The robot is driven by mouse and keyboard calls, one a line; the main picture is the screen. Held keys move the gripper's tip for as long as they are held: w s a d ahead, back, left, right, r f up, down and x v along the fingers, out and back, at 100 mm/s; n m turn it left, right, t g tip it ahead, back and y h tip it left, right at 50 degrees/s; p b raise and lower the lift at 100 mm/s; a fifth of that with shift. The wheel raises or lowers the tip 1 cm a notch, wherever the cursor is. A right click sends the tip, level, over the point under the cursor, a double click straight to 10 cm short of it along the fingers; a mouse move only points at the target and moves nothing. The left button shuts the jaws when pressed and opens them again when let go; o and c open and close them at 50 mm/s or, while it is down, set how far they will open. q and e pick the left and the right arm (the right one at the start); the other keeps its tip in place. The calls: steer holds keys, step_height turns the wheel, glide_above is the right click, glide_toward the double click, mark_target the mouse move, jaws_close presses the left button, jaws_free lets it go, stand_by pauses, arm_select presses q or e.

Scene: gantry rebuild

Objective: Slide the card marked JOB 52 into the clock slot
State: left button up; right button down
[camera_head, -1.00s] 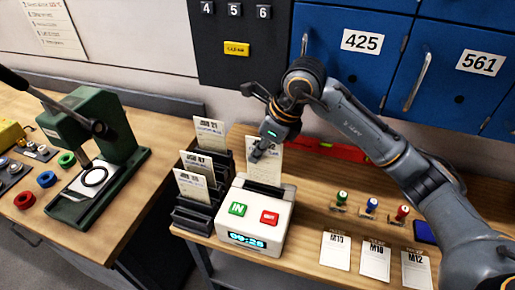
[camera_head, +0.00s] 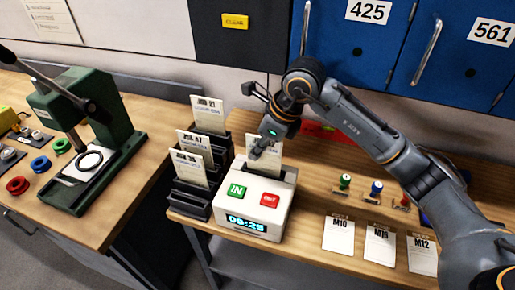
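The white time clock (camera_head: 246,207) stands on the wooden bench, with a green IN button, a red button and a lit blue display on its front. My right gripper (camera_head: 259,152) is above the clock's top and seems shut on a pale card (camera_head: 271,164). The card is roughly upright, its lower edge at or just above the dark slot (camera_head: 264,183); I cannot tell whether it is inside. The gripper covers part of the card and its marking is not readable. My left gripper is not in view.
A dark rack (camera_head: 190,197) with several job cards stands close left of the clock. A green press (camera_head: 92,130) stands on the left bench. Blue lockers (camera_head: 370,50) hang behind my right arm.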

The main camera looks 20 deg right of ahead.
steer(key=shift+f, duration=0.4)
steer(key=c, duration=1.4)
jaws_free()
steer(key=shift+c, duration=0.2)
steer(key=v, duration=1.2)
